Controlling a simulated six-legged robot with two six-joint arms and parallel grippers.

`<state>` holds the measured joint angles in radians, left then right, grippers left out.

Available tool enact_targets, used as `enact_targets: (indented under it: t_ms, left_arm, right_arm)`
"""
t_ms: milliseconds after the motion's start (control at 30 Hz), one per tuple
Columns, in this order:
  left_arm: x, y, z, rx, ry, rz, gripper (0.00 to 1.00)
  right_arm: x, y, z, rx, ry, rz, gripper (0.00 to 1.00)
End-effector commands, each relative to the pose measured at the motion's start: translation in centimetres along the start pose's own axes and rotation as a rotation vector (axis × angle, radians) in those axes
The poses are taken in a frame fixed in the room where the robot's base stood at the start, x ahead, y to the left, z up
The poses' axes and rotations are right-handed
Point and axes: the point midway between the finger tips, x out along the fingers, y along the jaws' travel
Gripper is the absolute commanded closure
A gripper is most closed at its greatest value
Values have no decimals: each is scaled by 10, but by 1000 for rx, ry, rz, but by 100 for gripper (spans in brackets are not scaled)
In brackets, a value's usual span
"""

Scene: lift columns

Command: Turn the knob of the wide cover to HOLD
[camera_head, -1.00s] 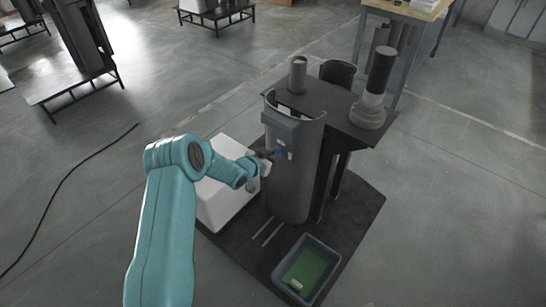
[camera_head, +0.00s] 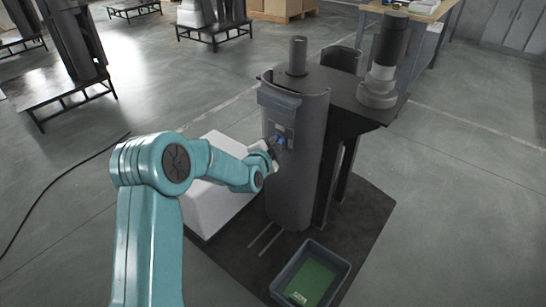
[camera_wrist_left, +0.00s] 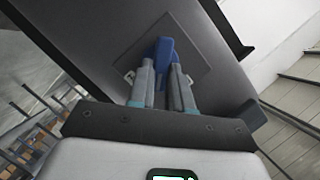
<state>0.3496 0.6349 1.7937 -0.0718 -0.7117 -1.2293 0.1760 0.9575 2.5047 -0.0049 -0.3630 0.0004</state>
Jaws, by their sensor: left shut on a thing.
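The wide cover (camera_head: 296,185) is a tall grey curved shell on the front of a dark stand. On its face is a small plate with a blue knob (camera_head: 280,141). In the left wrist view the blue knob (camera_wrist_left: 165,50) stands out from a dark square plate (camera_wrist_left: 190,45) with small pale marks at its sides. My left gripper (camera_head: 273,150) reaches the knob from the left. In the wrist view its two grey fingers (camera_wrist_left: 163,88) are closed on the knob's lower part. The marks are too small to read. My right gripper is not in view.
A grey bin (camera_head: 311,275) with a green bottom and a small pale item stands on the dark base mat. A white box (camera_head: 212,190) is left of the cover, below my arm. A black-topped cylinder (camera_head: 384,60) stands on the stand's top.

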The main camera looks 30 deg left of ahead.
Motion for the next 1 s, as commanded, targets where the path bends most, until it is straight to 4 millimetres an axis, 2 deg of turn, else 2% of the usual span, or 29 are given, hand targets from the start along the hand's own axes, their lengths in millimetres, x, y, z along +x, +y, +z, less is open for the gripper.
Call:
enact_targets:
  t_ms: [33,100,500,733,1000]
  left_arm:
    - [2,8,5,39,1,-15,100]
    - [2,9,4,99,0,-40,100]
    - [2,12,5,423,0,-175,100]
    - [2,11,5,549,0,-226,100]
    - [2,10,4,624,0,-258,100]
  right_arm:
    - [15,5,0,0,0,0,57]
    - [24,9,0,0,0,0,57]
    - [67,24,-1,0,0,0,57]
    - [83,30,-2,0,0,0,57]
    - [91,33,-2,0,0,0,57]
